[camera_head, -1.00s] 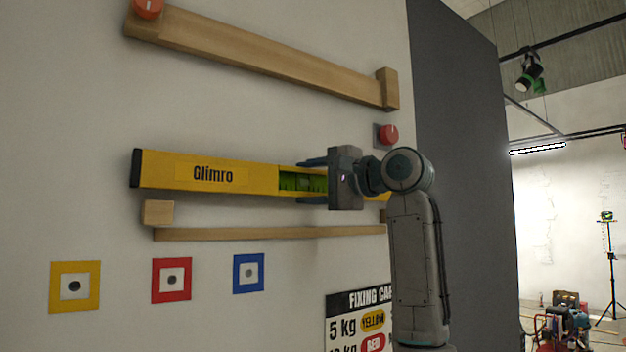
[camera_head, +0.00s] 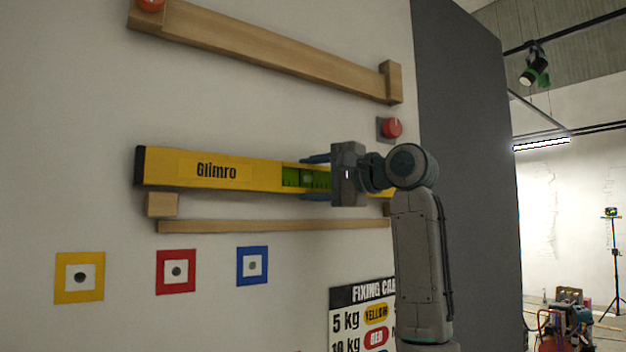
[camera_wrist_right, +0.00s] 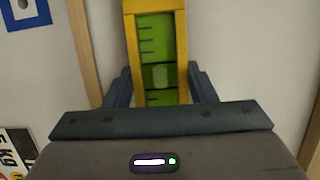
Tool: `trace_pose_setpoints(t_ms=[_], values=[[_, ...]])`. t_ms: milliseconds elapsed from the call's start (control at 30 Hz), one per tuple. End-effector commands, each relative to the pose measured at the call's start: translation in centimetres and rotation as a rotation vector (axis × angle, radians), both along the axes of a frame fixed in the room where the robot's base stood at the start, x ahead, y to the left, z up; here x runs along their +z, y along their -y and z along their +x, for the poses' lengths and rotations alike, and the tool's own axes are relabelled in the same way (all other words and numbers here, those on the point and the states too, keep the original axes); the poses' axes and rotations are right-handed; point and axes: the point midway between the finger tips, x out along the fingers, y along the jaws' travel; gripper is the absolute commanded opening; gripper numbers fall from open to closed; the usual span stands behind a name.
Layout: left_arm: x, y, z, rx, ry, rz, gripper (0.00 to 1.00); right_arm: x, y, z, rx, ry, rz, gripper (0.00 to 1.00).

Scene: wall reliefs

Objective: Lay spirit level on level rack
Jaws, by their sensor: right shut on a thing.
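The spirit level (camera_head: 216,170) is a long yellow bar marked "Glimro" with a green vial window and a dark end cap. It is roughly horizontal along the wall. My right gripper (camera_head: 318,179) is shut on it around the vial; the wrist view shows a finger on each side of the level (camera_wrist_right: 160,60). A wooden block (camera_head: 161,205) and a thin wooden rail (camera_head: 270,226), which look like the level rack, are just below the level. A small gap seems to show above the block. The rack's right end is partly hidden by my arm. My left gripper is out of view.
A thicker wooden ledge (camera_head: 270,55) with an end block runs above. The wall ends at a dark side face on the right.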

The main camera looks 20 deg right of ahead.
Motion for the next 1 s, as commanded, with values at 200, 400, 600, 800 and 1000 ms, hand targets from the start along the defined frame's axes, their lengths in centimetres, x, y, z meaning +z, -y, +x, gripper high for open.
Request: trace_pose_setpoints(t_ms=[200, 400, 600, 800, 1000], values=[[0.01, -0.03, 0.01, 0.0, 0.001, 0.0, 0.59, 0.1, 0.01, -0.06, 0.0, 0.003, 0.001, 0.28], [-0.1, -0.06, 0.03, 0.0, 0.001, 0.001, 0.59, -0.07, 0.01, -0.05, 0.0, 0.002, 0.0, 0.28], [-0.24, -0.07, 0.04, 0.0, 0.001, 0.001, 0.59, -0.27, 0.01, -0.06, 0.0, 0.003, 0.001, 0.28], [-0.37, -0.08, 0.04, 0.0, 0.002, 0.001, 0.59, -0.46, 0.01, -0.05, 0.0, 0.003, 0.001, 0.28], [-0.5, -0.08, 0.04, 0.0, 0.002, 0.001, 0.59, -0.65, 0.01, -0.05, 0.0, 0.002, 0.0, 0.28]])
